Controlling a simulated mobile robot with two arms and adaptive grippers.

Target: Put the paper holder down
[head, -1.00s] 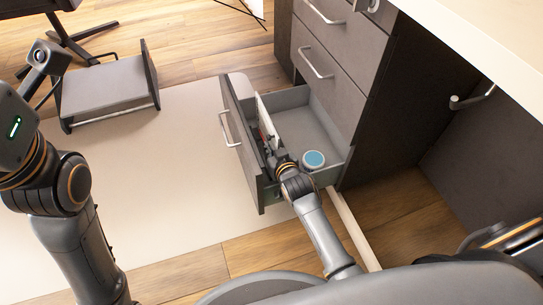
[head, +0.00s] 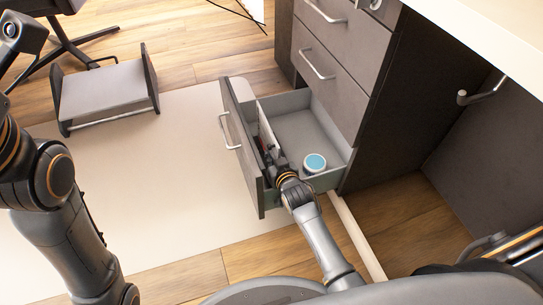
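A thin pale upright panel (head: 265,112), which looks like the paper holder, stands in the open bottom drawer (head: 318,128) close behind its front. Its lower part is hidden by the drawer front and my gripper. My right gripper (head: 271,156) reaches down into the drawer at the panel's near end. Its fingers are small and dark, and I cannot tell if they are closed on the panel. My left arm stands at the left, with its gripper out of view.
A round blue-topped container (head: 315,163) sits in the drawer, right of my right gripper. The cabinet (head: 343,65) rises behind, with a desk top (head: 500,35) at the upper right. A grey low stool-like stand (head: 105,90) is on the floor at the left.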

